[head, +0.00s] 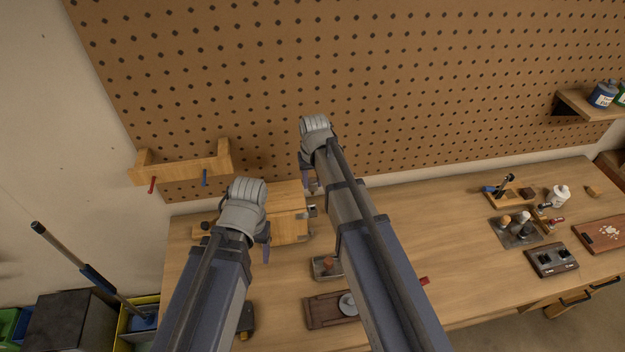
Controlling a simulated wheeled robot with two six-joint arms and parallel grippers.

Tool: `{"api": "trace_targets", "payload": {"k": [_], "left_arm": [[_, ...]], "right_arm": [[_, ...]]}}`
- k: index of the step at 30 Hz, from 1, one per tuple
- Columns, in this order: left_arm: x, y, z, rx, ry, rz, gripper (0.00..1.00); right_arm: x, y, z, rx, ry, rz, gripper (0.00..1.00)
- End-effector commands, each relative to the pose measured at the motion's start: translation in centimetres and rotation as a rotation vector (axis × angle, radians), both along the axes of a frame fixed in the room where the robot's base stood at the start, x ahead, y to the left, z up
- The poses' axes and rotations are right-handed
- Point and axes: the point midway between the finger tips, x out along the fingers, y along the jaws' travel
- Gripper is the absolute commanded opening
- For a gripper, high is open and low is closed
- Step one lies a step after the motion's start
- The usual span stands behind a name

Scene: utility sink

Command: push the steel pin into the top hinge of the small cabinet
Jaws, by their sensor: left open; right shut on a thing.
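The small cabinet (288,228) is a light wooden box on the bench, partly behind my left gripper. Small metal hinge parts (312,210) show at its right edge. My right gripper (309,184) is above that edge, close to the upper hinge part, with its fingers pointing down. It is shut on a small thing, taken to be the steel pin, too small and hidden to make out. Whether the pin touches the hinge cannot be told. My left gripper (264,243) is open at the cabinet's front left; whether it touches the cabinet is unclear.
A wooden rack (182,171) with red and blue handles hangs on the pegboard (400,80). Small trays (325,311) lie in front of the cabinet, partly behind my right arm.

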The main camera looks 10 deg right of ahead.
Motion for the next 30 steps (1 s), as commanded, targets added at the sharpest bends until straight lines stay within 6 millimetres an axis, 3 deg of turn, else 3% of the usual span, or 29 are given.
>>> {"api": "trace_targets", "payload": {"k": [21, 30], "left_arm": [[0.0, 0.0, -5.4, -0.001, -0.002, 0.004, 0.67], [0.1, 0.0, -5.7, -0.001, -0.003, 0.005, 0.67]], "right_arm": [[0.0, 0.0, -5.4, 0.0, 0.0, 0.0, 0.0], [0.0, 0.0, -5.7, 0.0, 0.0, 0.0, 0.0]]}}
